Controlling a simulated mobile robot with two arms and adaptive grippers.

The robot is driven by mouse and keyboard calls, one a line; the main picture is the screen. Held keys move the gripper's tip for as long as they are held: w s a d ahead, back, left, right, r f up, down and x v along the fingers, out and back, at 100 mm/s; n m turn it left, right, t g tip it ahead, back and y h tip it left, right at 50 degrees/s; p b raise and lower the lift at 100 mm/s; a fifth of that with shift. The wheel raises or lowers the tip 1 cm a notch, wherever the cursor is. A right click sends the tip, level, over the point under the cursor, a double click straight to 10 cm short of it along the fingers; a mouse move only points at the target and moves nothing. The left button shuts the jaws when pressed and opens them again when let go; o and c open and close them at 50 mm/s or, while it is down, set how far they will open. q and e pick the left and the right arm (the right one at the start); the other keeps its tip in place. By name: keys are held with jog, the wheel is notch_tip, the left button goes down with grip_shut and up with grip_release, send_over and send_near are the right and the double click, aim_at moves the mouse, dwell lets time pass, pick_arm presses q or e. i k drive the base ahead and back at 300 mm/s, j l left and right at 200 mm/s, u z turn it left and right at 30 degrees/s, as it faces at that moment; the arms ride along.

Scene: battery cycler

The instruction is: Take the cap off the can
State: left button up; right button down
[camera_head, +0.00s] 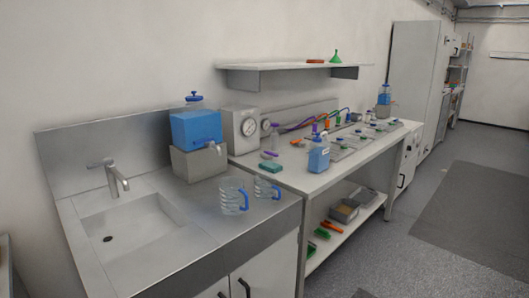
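Another small blue container (384,98) stands at the bench's far end. I cannot tell which of these is the can. Neither of my grippers is in view.
Two clear jugs with blue handles (233,196) (266,187) stand on the counter right of the sink (130,226). A gauge box (241,128), a green sponge (271,167) and several trays with tubing are on the bench. A shelf (290,66) hangs above. The right floor is clear.

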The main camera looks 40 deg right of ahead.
aim_at(316, 139)
jog(key=z, duration=1.75)
jog(key=i+l, duration=0.2)
jog(key=i+u, duration=0.05)
